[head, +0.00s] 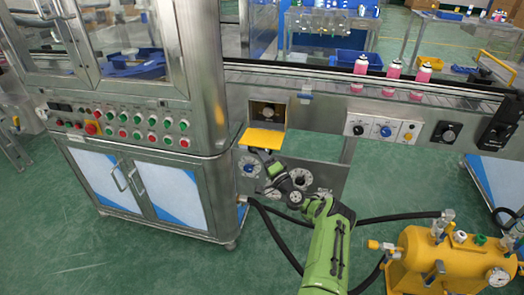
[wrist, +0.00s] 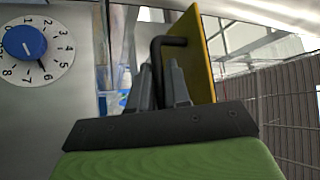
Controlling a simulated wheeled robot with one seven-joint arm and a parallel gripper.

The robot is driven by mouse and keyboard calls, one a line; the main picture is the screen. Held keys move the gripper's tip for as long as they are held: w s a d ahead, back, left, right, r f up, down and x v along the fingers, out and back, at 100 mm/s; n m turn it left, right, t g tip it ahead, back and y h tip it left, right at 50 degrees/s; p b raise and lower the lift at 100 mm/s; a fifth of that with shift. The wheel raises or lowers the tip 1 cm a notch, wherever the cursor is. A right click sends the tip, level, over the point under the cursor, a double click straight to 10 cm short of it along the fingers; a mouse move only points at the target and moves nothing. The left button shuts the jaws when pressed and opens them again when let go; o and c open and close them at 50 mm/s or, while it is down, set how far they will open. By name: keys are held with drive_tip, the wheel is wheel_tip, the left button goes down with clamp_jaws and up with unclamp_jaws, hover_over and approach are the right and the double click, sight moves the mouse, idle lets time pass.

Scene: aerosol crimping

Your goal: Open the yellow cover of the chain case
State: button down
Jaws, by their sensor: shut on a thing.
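The yellow cover (head: 263,139) juts out from the lower edge of the chain case (head: 253,106), lowered toward level. The case's front is uncovered and shows a dark inside with a round part. My gripper (head: 262,155) is just below the cover. In the wrist view the cover (wrist: 204,50) appears edge-on as a thin yellow plate with a black bent handle (wrist: 172,41). My gripper's fingers (wrist: 163,82) are shut on this handle. The tips and the exact contact are partly hidden.
A panel with a blue dial (head: 250,169) and other dials is close to my wrist. A steel cabinet with buttons (head: 125,125) stands left. A conveyor with pink cans (head: 393,73) runs at right. A yellow tank (head: 440,262) with black hoses stands lower right.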

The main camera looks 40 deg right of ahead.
drive_tip(key=shift+d+f+n+t, duration=0.15)
drive_tip(key=shift+f+n+t, duration=0.15)
drive_tip(key=shift+f+n, duration=0.25)
drive_tip(key=shift+w+r+y, duration=0.1)
drive_tip(key=shift+y, duration=0.3)
drive_tip(key=c, duration=1.2)
unclamp_jaws()
drive_tip(key=p+v, duration=0.4)
drive_tip(key=v, duration=1.1)
drive_tip(key=shift+s+f, duration=0.3)
